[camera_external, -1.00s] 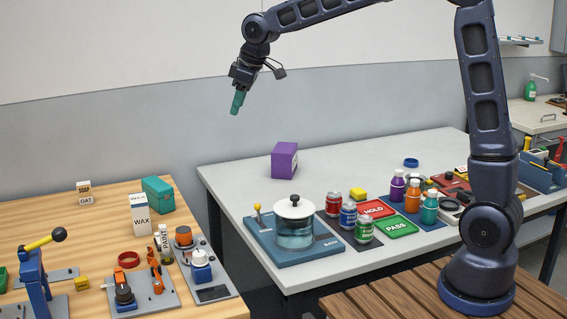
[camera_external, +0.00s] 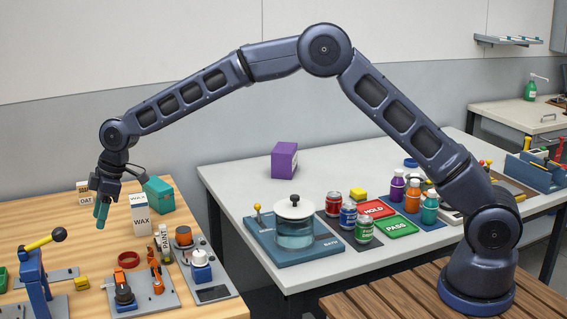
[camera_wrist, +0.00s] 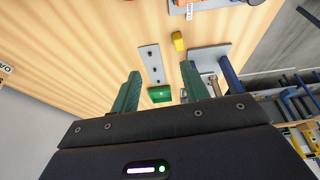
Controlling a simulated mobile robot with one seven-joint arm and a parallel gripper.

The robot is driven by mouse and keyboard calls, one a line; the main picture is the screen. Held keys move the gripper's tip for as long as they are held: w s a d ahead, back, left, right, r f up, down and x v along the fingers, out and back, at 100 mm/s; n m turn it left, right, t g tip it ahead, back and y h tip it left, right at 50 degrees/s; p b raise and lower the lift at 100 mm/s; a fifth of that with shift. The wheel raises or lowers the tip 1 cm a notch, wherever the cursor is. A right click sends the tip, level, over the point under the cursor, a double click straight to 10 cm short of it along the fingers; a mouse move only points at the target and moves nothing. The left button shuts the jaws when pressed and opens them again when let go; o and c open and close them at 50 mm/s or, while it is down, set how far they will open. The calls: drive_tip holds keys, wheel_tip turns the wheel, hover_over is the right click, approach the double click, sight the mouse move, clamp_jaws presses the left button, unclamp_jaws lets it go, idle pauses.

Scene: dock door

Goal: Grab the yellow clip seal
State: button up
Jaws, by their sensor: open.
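A small yellow piece, which looks like the yellow clip seal (camera_external: 82,283), lies on the wooden table at the lower left, beside the blue lever stand. In the wrist view the yellow piece (camera_wrist: 178,41) lies beyond the fingertips, between two grey plates. My gripper (camera_external: 102,214) is above the far part of the wooden table, left of the wax carton, pointing down. In the wrist view its two green fingers (camera_wrist: 161,72) stand apart with nothing between them. The seal's finer shape is too small to tell.
A blue lever stand (camera_external: 37,281) with a yellow handle rises near the seal. A green block (camera_wrist: 160,94) lies near a grey plate (camera_wrist: 152,65). The wax carton (camera_external: 140,214) and teal box (camera_external: 158,194) stand right of my gripper.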

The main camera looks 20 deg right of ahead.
drive_tip(key=n, duration=0.1)
approach(90, 273)
drive_tip(key=shift+g, duration=0.3)
drive_tip(key=a+f, duration=0.2)
drive_tip(key=f, duration=0.1)
drive_tip(key=shift+w+a+f, duration=0.2)
drive_tip(key=shift+w+f, duration=0.05)
drive_tip(key=shift+w, duration=0.1)
drive_tip(key=x, duration=0.4)
drive_tip(key=shift+s+d+f, duration=0.25)
drive_tip(key=shift+d, duration=0.15)
drive_tip(key=shift+a+f, duration=0.2)
drive_tip(key=shift+f, duration=0.3)
clamp_jaws()
